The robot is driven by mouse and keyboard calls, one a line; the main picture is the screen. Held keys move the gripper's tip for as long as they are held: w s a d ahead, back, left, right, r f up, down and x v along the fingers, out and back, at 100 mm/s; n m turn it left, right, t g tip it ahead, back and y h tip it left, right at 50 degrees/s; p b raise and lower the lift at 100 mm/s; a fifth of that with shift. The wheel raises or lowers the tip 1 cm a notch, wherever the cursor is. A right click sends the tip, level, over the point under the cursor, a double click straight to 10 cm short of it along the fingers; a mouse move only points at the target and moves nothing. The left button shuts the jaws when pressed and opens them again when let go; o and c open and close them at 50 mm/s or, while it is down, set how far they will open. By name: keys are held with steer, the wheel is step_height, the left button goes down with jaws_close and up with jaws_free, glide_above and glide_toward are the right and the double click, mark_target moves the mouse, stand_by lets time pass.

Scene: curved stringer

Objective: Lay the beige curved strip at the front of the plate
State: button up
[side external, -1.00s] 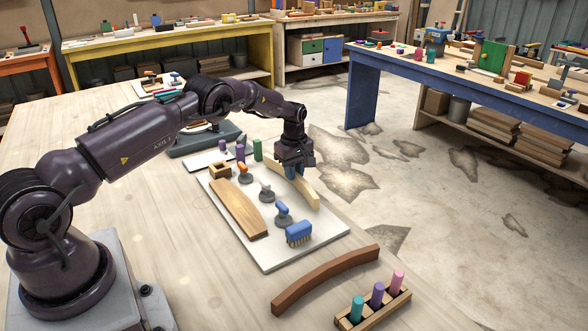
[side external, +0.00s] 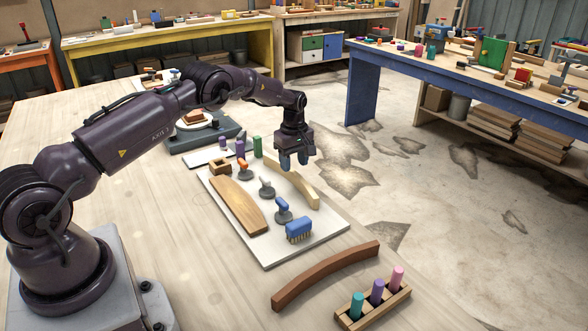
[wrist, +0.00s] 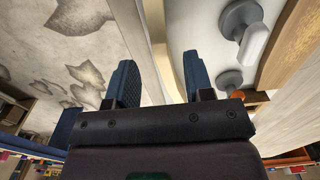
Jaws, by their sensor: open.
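The beige curved strip (side external: 308,192) lies along the right edge of the white plate (side external: 325,229) in the side view, away from my base. My gripper (side external: 293,161) is above the strip, pointing down, with open, empty fingers. In the wrist view, the strip (wrist: 158,38) runs lengthwise through the gap between the two blue fingers (wrist: 161,82). Its near part is hidden behind the gripper body there. A gap shows between the fingers and the strip.
On the plate are a broad wooden piece (side external: 238,205), grey-based knobs (side external: 283,212) and a blue brush (side external: 299,229). A brown curved strip (side external: 326,275) and a peg rack (side external: 372,307) lie nearer the camera. The table edge drops off just right of the plate.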

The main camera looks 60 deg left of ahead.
mark_target(294, 171)
step_height(294, 171, up, 10)
stand_by(0.3)
steer(key=s+d+r+m+t, duration=0.2)
steer(key=s+d+r+m, duration=0.4)
steer(key=s, duration=0.5)
steer(key=s+d+r+m+t, duration=0.1)
steer(key=s+d+r+m, duration=0.5)
steer(key=s, duration=0.5)
steer(key=s+d+r+m+t, duration=0.2)
steer(key=s+d+r+m, duration=0.4)
steer(key=s+d, duration=0.4)
steer(key=shift+s+r+t, duration=0.3)
steer(key=shift+s+r, duration=0.3)
